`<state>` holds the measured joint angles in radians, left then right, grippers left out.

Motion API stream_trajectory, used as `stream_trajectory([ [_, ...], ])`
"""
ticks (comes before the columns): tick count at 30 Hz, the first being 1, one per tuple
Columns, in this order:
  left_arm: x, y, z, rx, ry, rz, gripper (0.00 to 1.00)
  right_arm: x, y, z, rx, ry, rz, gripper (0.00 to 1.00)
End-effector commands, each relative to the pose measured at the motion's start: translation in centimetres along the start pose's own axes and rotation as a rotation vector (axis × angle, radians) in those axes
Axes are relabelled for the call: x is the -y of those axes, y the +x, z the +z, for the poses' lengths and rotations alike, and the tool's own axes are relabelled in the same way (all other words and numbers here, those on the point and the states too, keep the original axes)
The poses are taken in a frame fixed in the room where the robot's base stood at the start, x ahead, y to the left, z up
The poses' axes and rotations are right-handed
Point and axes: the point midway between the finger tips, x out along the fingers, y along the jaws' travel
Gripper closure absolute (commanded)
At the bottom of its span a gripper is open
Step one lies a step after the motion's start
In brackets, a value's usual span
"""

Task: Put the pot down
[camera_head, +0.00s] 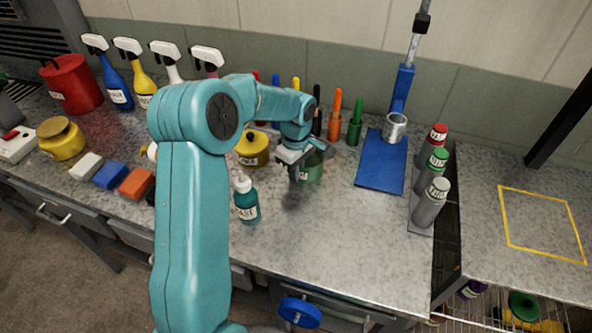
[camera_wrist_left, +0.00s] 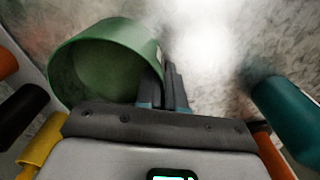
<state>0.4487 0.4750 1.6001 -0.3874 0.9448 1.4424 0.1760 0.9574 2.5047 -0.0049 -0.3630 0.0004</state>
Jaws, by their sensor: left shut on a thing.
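The green pot (camera_head: 313,170) is at the middle of the grey counter, partly hidden behind my left gripper (camera_head: 297,170). In the left wrist view the same open-topped pot (camera_wrist_left: 85,70) shows at the left, its rim tilted in the picture. The fingers of my left gripper (camera_wrist_left: 166,88) are close together there, shut on the pot's wall at its right side. The pot is at or just above the counter; I cannot tell whether its base touches. My right gripper is not in view.
A teal bottle (camera_head: 246,201) stands just left of the pot, and a yellow pot (camera_head: 252,149) behind it. Several coloured markers in cups stand behind. The counter in front is clear.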

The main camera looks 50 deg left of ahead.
Motion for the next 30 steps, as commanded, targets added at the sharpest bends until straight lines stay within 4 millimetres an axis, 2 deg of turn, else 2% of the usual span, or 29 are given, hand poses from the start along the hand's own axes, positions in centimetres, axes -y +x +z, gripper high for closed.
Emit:
stream_trajectory([
  [1, 0.0, 0.1, 0.0, 0.000, 0.000, 0.000, 0.86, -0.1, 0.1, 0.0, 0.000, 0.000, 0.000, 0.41],
  [3, 0.0, 0.1, 0.0, 0.000, 0.000, 0.000, 0.67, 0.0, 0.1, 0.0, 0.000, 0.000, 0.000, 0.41],
  [11, 0.0, 0.0, 0.0, 0.000, 0.000, 0.000, 0.67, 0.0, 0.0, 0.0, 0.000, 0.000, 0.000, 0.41],
  [15, -0.1, -0.9, 0.0, -0.001, 0.000, 0.002, 0.67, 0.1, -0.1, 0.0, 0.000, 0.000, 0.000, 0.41],
  [17, -0.1, -1.9, 0.0, -0.003, 0.000, 0.005, 0.67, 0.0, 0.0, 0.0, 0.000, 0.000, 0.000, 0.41],
  [24, -0.1, -7.6, 0.0, -0.002, 0.001, 0.005, 0.67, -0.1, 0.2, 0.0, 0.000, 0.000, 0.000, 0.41],
  [30, -0.1, -11.1, 0.0, -0.001, 0.001, 0.003, 0.67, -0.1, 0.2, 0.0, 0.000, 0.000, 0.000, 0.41],
])
